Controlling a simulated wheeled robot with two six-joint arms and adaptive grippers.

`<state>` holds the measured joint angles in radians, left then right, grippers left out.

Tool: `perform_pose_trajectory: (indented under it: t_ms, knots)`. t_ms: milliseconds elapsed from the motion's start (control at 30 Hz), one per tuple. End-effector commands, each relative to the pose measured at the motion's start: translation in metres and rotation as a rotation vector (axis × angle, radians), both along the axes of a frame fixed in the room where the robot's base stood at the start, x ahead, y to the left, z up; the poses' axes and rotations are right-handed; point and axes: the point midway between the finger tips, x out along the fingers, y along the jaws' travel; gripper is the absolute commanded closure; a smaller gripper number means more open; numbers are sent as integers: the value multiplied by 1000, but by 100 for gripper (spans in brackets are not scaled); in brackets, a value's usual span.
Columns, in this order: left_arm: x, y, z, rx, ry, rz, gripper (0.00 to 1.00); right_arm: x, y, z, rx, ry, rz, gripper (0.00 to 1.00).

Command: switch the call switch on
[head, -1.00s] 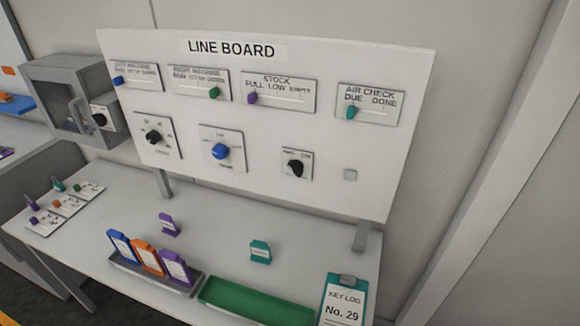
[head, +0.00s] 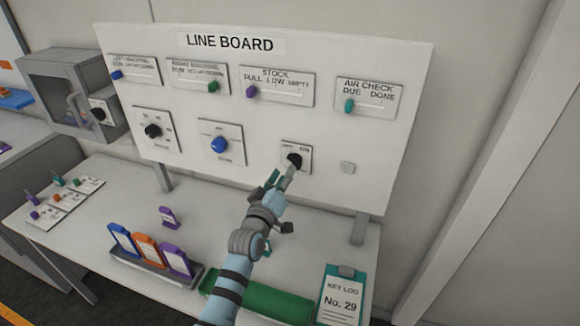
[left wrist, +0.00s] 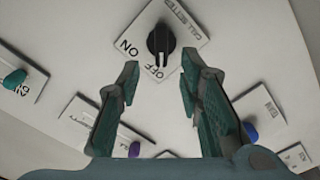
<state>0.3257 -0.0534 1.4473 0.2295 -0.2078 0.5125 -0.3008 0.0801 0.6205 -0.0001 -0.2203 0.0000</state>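The call switch is a black rotary knob (head: 294,160) on a small white plate at the lower right of the line board. My left gripper (head: 281,178) is just below and in front of the knob. Its two fingers (left wrist: 158,88) are open, with nothing between them; the knob lies beyond their tips. My right gripper is not in view.
Below are colored tags in a rack (head: 150,272), a green tray (head: 270,303) and a key log clipboard (head: 341,295).

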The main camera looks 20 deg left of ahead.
Motion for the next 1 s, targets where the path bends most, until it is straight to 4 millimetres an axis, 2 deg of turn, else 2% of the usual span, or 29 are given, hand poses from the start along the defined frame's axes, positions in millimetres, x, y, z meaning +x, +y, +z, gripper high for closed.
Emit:
perform_pose_trajectory:
  t_ms: [100,200,333,567,800,1000]
  knots:
    - [29,-2,-3,1,-1,-1,67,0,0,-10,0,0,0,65]
    - [45,-3,-4,2,1,0,67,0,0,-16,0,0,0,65]
    - [54,-3,-3,2,1,0,67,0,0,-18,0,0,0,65]
    - [55,-3,-2,2,1,0,67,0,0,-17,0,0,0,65]
    - [55,-3,-2,2,3,0,100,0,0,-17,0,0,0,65]
    - [55,-3,-2,5,3,0,100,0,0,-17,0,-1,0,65]
